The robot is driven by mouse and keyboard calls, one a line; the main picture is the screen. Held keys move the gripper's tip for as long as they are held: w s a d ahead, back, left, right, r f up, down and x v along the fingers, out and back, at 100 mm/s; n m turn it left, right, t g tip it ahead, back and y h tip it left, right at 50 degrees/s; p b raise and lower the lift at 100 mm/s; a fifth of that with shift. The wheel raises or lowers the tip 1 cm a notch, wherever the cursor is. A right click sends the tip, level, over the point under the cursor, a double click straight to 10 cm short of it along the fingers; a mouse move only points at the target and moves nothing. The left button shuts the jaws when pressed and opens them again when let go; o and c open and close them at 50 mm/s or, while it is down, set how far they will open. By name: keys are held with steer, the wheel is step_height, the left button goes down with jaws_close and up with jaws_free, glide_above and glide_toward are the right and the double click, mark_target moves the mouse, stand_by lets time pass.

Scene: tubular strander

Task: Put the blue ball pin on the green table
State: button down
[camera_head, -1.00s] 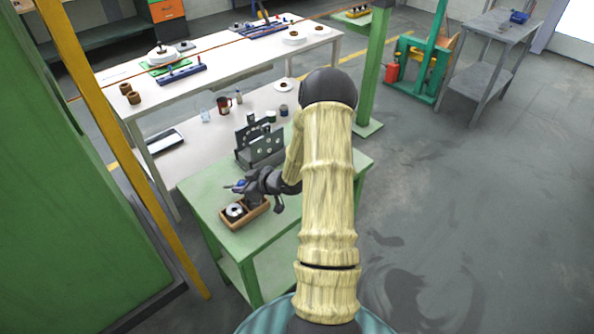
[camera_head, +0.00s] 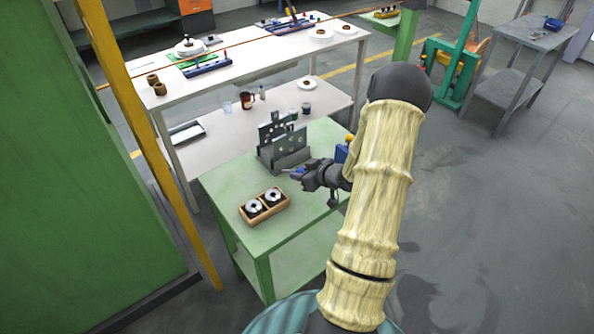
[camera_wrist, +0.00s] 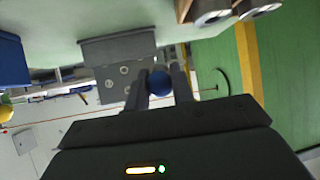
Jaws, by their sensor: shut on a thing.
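The blue ball pin shows as a blue ball (camera_wrist: 159,82) between the two fingers of my gripper (camera_wrist: 160,88) in the wrist view; its other end is hidden. In the head view my gripper (camera_head: 302,173) is over the green table (camera_head: 226,185), beside the grey bracket, with a small blue bit at its tips. My gripper is shut on the pin. The pale green table top (camera_wrist: 60,25) fills the upper part of the wrist view.
A grey plate bracket with holes (camera_head: 285,158) stands on the green table. A wooden box (camera_head: 265,205) with two ringed parts is at the table's front left. A blue and yellow thing (camera_head: 342,152) is partly behind my arm. Table top between box and right edge is clear.

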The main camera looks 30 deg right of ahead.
steer(key=s+d+r+m+h, duration=0.2)
steer(key=s+d+r, duration=0.1)
steer(key=s+d, duration=0.4)
steer(key=shift+s+d+r, duration=0.2)
steer(key=shift+r, duration=0.15)
steer(key=shift+p, duration=0.3)
steer(key=shift+w+f, duration=0.15)
steer(key=shift+f, duration=2.75)
steer(key=shift+f+p, duration=0.35)
steer(key=shift+f, duration=1.75)
